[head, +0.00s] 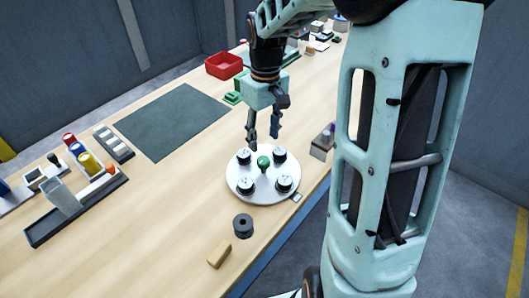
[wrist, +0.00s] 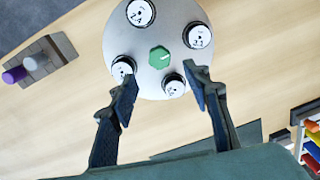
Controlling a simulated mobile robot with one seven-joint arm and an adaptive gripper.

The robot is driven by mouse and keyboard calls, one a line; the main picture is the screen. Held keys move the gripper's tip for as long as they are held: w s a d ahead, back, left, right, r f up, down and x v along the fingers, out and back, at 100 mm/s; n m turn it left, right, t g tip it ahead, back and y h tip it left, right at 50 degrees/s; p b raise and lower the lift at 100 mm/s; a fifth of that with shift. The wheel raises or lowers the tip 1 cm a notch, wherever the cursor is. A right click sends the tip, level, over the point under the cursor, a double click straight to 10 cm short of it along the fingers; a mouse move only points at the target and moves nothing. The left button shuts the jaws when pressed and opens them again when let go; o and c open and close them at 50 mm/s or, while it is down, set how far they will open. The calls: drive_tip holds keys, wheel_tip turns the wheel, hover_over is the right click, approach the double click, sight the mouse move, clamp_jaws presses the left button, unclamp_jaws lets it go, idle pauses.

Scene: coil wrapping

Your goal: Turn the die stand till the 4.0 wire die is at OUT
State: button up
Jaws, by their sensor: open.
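The die stand (head: 264,194) is a round white plate on the bench, with a green knob (head: 263,162) at its centre. Several dark round dies with white labelled tops stand around the knob. In the wrist view the stand (wrist: 180,22) shows at the top, with the knob (wrist: 159,57), an upper die (wrist: 140,12), a right die (wrist: 199,36), a lower die (wrist: 174,85) and a left die (wrist: 122,68). Their labels are too small to read surely. My gripper (head: 263,142) is open and empty above the stand's far side; its fingers (wrist: 160,74) touch nothing visible.
A small grey tab (head: 296,198) lies at the stand's near-right edge; its marking is unreadable. A black spool (head: 243,226) and a wooden block (head: 219,254) lie nearer. A grey block with a purple piece (head: 322,145) stands right. A green mat (head: 172,121) lies left.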

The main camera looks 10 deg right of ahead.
sight(263, 159)
wheel_tip(263, 159, down, 8)
drive_tip(key=shift+a+f, duration=0.1)
drive_tip(key=shift+f, duration=0.1)
clamp_jaws()
idle(0.4)
